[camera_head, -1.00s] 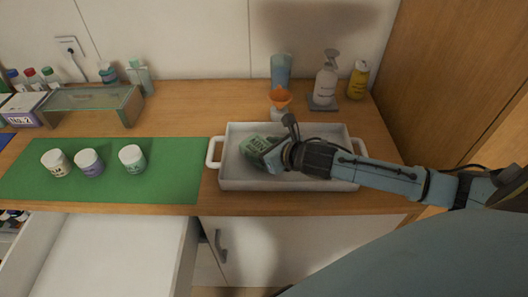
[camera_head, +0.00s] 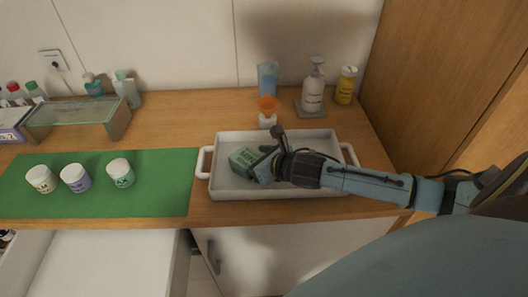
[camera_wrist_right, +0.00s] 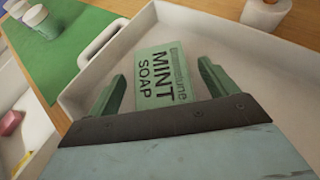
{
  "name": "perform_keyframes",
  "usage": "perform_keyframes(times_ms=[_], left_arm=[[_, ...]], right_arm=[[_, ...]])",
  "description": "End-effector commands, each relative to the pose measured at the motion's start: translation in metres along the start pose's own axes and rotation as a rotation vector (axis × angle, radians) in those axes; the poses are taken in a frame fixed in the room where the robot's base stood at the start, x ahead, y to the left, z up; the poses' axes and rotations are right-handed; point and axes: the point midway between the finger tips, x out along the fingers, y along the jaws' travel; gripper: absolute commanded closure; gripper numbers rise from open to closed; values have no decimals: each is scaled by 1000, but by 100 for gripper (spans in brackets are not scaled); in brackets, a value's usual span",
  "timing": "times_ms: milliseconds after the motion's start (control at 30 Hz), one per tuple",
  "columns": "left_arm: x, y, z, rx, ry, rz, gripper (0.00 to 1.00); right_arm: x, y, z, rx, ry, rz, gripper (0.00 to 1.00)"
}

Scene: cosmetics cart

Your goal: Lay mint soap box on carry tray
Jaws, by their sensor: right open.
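The green mint soap box (camera_head: 243,159) lies inside the white carry tray (camera_head: 270,191), toward its left side. In the right wrist view the box (camera_wrist_right: 164,78) lies with its MINT SOAP label up on the tray floor (camera_wrist_right: 210,38). My right gripper (camera_head: 258,167) is low over the tray at the box's right end. Its two green fingers (camera_wrist_right: 163,84) stand apart on either side of the box, with gaps showing. The gripper hides part of the box's near end. My left gripper is not in view.
A green mat (camera_head: 140,190) with three small jars lies left of the tray. Behind the tray stand an orange-topped bottle (camera_head: 267,110), a blue cup (camera_head: 267,80), a pump bottle (camera_head: 314,88) and a yellow bottle (camera_head: 346,86). A glass shelf (camera_head: 78,112) stands at the back left.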

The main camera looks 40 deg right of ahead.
Motion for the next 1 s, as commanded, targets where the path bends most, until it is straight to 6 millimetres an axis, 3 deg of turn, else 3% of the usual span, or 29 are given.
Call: perform_keyframes(times_ms=[500, 733, 1000], left_arm=[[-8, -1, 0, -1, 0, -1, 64], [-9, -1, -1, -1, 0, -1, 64], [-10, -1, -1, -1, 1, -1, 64]], right_arm=[[-91, 0, -2, -5, 6, 1, 15], [-112, 0, -2, -2, 4, -1, 15], [-119, 0, 0, -1, 2, 0, 15]])
